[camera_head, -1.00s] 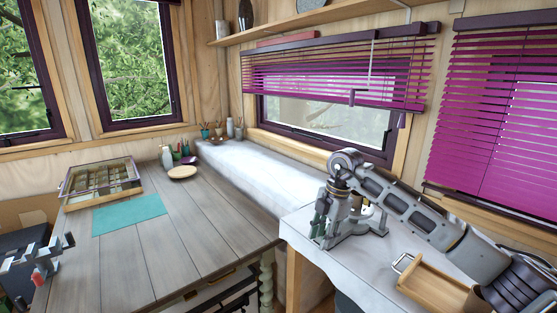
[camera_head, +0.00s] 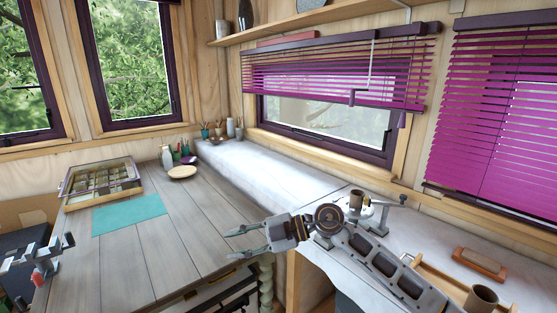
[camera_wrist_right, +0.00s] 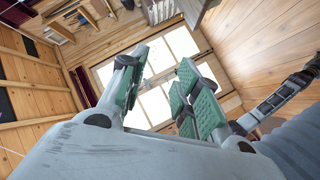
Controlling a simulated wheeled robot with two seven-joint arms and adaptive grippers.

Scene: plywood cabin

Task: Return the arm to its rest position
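My right arm comes in from the lower right in the head view. Its gripper (camera_head: 236,243) is turned sideways with its fingers pointing left, over the edge of the grey plank table (camera_head: 150,250) beside the white counter (camera_head: 240,170). In the right wrist view the green-padded fingers (camera_wrist_right: 155,88) stand apart with nothing between them. The gripper is open and empty. A brown cup (camera_head: 356,197) stands on a pale metal device on the counter, just behind the arm.
A wooden tray (camera_head: 432,271) with a second brown cup (camera_head: 481,298) and a wooden brush-like block (camera_head: 478,263) lie at the right, near my arm. A teal mat (camera_head: 129,214), glass-topped case (camera_head: 101,199) and grey clamp-like object (camera_head: 38,262) are at the left. The table middle is clear.

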